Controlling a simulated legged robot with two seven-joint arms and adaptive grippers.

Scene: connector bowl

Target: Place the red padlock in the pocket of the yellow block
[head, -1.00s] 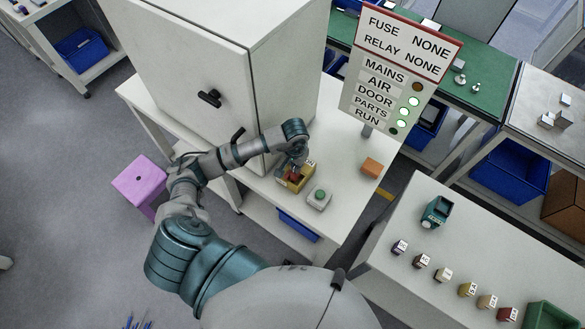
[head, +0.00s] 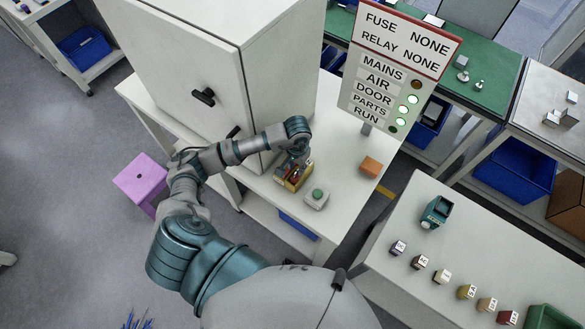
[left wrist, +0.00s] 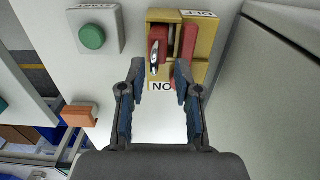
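The yellow block (left wrist: 206,50) is on the white table under my left gripper, and it also shows in the head view (head: 304,181). The red padlock (left wrist: 156,36) with its metal shackle (left wrist: 154,58) is at the block's left part in the left wrist view. It appears to sit in a recess there; how deep, I cannot tell. A second red part (left wrist: 190,42) is beside it on the block, and a small red piece shows near the "NO" label. My left gripper (left wrist: 160,70) is open, its fingertips apart on either side of the shackle's end. My right gripper is not in view.
A grey box with a green button (head: 317,197) stands beside the block. An orange block (head: 371,166) lies farther right. A large grey cabinet (head: 215,70) stands close by the arm. A sign panel (head: 395,75) rises behind. The table between is clear.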

